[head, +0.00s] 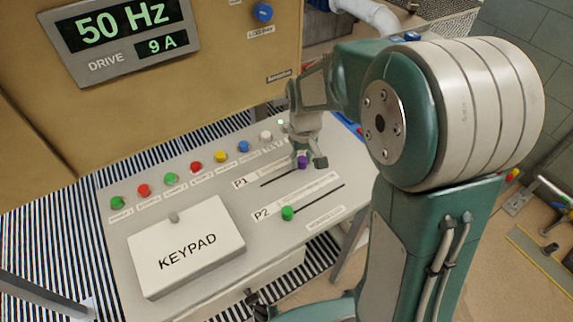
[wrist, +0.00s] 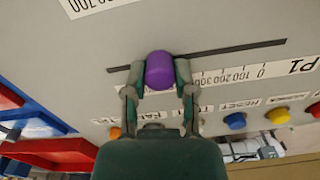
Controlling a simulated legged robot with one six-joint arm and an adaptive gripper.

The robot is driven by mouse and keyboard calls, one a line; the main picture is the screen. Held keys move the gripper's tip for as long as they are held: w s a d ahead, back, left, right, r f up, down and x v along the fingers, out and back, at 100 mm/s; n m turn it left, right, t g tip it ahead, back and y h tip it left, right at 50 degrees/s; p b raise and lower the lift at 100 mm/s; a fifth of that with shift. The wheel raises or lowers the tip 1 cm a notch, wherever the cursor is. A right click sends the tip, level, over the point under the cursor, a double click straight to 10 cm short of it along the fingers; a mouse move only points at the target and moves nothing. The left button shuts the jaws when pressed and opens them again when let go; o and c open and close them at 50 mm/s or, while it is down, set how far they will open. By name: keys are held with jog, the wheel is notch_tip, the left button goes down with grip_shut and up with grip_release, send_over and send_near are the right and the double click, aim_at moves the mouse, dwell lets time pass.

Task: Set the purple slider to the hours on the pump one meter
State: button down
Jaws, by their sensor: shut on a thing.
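The purple slider (head: 302,163) sits on the P1 slot of the grey control panel. In the wrist view the purple slider (wrist: 159,68) is between my gripper's fingers (wrist: 159,78). My gripper (head: 303,158) is shut on it from both sides. The P1 scale (wrist: 235,76) reads 0, 100, 200, 300 from right to left. The slider is left of the 300 mark; the numbers near it are hidden by my gripper, so its exact value cannot be read. No pump one hours meter is readable in either view.
The green P2 slider (head: 288,213) is on a parallel slot nearer the front. A keypad box (head: 187,246) stands at the panel's left. A row of coloured buttons (head: 195,167) runs along the back. A drive display (head: 125,28) shows 50 Hz and 9 A.

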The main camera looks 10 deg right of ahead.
aim_at(302, 158)
jog(key=shift+f, duration=0.15)
jog(key=shift+c, duration=2)
grip_release()
notch_tip(302, 158, up, 12)
jog(key=s+d+r+m+t, duration=0.1)
jog(key=s+t, duration=0.1)
jog(key=s, duration=0.7)
jog(key=s+d+r+m+t, duration=0.1)
jog(key=s+d+r+t, duration=0.1)
jog(key=s, duration=0.8)
jog(key=shift+d+m+t, duration=0.25)
jog(key=shift+m+t, duration=0.15)
jog(key=shift+t, duration=0.4)
